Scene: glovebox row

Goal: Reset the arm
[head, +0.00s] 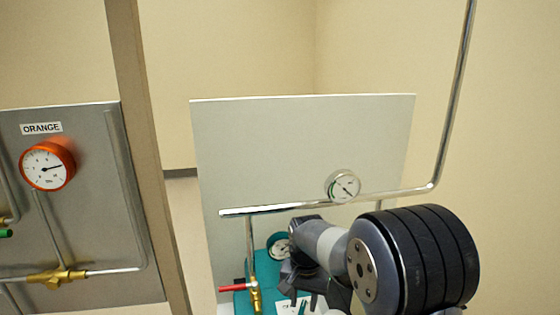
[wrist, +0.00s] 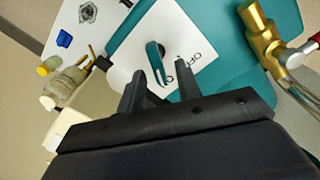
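My arm (head: 330,243) reaches in from the lower right of the head view, its end over a teal surface. My gripper (wrist: 163,77) has its two dark fingers spread apart. They show less clearly in the head view (head: 303,300). A slim teal lever-like piece (wrist: 155,60) stands on a white card (wrist: 200,58) just beyond the fingertips. I cannot tell whether a finger touches it. The card carries the printed word OFF and further lettering partly hidden by a finger. Nothing is visibly gripped.
A brass valve (wrist: 265,42) with a red handle (head: 232,289) stands beside the card. A steel pipe (head: 290,207) with a white gauge (head: 343,186) runs across a pale panel (head: 300,140). An orange gauge (head: 46,166) is on the left panel. A yellow-capped bottle (wrist: 66,84) is nearby.

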